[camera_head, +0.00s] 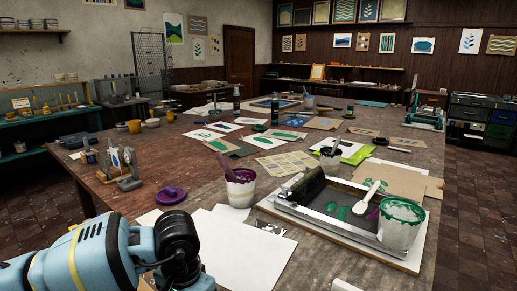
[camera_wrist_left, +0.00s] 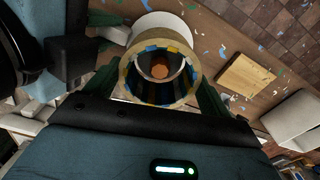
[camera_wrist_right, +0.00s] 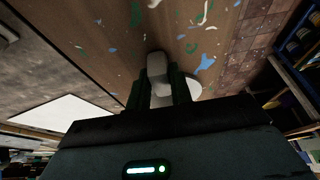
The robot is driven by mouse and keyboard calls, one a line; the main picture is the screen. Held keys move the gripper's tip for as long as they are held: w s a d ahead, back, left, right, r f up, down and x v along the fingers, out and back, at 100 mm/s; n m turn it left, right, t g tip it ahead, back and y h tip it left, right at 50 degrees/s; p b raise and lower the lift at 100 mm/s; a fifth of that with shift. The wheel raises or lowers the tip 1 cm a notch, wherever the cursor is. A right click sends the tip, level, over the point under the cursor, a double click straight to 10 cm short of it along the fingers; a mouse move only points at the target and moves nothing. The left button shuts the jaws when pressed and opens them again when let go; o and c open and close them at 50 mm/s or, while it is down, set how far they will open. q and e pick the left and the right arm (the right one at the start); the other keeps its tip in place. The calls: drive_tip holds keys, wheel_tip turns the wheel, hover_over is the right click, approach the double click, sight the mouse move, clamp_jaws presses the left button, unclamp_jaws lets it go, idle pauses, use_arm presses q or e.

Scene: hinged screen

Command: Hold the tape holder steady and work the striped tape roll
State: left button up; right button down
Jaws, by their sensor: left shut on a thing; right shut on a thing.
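In the left wrist view, the striped tape roll (camera_wrist_left: 135,73) shows end-on as a ring with blue, yellow and pale patches around a hollow core. My left gripper (camera_wrist_left: 163,92) has its dark green fingers on both sides of the roll, shut on it. In the right wrist view, my right gripper (camera_wrist_right: 163,88) is shut on a smooth pale grey part, which looks like the tape holder (camera_wrist_right: 157,64). Most of the holder is hidden by the fingers and gripper body. The head view shows neither gripper, only my blue arm at the lower left.
The long worktable (camera_head: 330,262) is crowded. A printing frame (camera_head: 290,209), a green-rimmed tub (camera_head: 401,228) and a purple-rimmed cup (camera_head: 240,190) stand at its near right. White sheets (camera_head: 237,250) lie in front. A wooden block (camera_wrist_left: 250,75) lies beyond the roll.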

use_arm(q)
drive_tip(key=shift+f, duration=2.6)
idle(0.3)
drive_tip(key=shift+r, duration=2.6)
drive_tip(key=shift+r+m, duration=0.4)
drive_tip(key=shift+m, duration=0.4)
drive_tip(key=shift+f, duration=1.9)
